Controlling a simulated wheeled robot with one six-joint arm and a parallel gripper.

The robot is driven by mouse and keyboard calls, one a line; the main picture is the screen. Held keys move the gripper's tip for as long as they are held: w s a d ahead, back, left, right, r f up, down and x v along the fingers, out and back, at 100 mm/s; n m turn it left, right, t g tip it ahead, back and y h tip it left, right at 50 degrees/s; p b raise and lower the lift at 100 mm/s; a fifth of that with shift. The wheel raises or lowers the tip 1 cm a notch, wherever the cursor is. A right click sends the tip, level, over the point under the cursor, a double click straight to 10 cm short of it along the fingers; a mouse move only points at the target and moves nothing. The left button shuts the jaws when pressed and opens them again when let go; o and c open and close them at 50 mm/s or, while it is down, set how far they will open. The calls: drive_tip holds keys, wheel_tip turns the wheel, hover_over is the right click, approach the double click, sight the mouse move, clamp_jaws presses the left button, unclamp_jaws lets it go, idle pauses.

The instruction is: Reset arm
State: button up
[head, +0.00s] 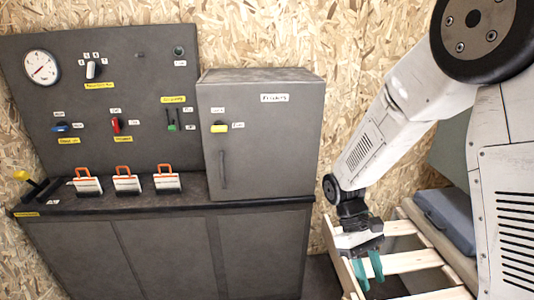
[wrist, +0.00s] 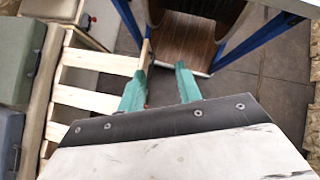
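My arm is white and comes in from the right in the head view. It bends down to my gripper (head: 370,268), which hangs at the lower right, to the right of the dark cabinet and above a pale wooden slatted frame (head: 405,262). In the wrist view the two green fingers of my gripper (wrist: 162,88) stand apart with a gap between them. Nothing is held between them. The slatted frame lies to the left of the fingers in that view.
A dark control panel (head: 105,130) with a gauge and switches stands at left. A shut grey cabinet (head: 262,150) is beside it. Padlocks with orange shackles (head: 126,184) sit on the ledge. A grey case (head: 445,215) lies by the slats. Blue posts (wrist: 243,42) flank a brown board (wrist: 197,40).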

drive_tip(key=s+d+r+m+t+y, duration=0.1)
drive_tip(key=s+r+m+t, duration=0.1)
drive_tip(key=s+r+t, duration=0.2)
drive_tip(key=s+d+r+m+t+y, duration=0.2)
drive_tip(key=s+r+t, duration=0.3)
drive_tip(key=s+r, duration=0.5)
wheel_tip(320, 180, up, 7)
drive_tip(key=shift+d+f+m, duration=0.1)
drive_tip(key=shift+d+m, duration=0.05)
drive_tip(key=shift+m, duration=0.65)
